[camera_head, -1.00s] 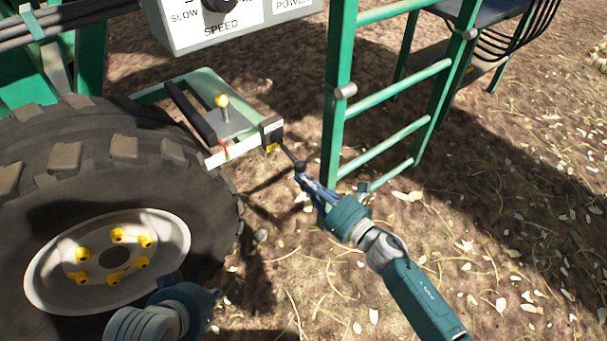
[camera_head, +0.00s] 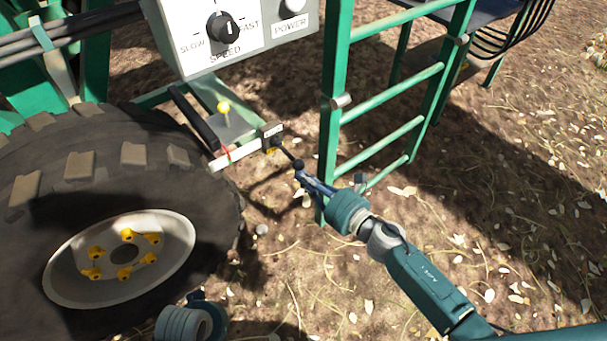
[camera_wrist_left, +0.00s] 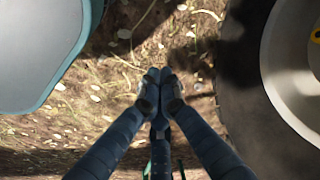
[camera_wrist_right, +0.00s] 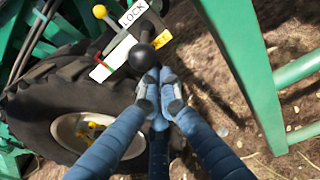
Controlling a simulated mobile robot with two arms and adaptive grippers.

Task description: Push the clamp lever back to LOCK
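The clamp lever (camera_head: 288,154) is a thin dark rod with a black ball knob, sticking out from a small block at the end of the green frame. In the right wrist view its knob (camera_wrist_right: 141,56) is just ahead of my fingertips, beside a white LOCK label (camera_wrist_right: 133,12) and a yellow label (camera_wrist_right: 162,38). My right gripper (camera_head: 304,176) is shut, its fingertips together at the knob; it also shows in the right wrist view (camera_wrist_right: 158,80). I cannot tell whether they touch. My left gripper (camera_wrist_left: 160,76) is shut and empty, low beside the wheel.
A large tyre (camera_head: 100,160) fills the left. A green ladder (camera_head: 333,120) stands close to my right gripper. A control box (camera_head: 240,35) with a speed knob hangs above the clamp. A yellow-knobbed pin (camera_head: 223,107) stands on the frame. Open soil (camera_head: 520,230) lies at right.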

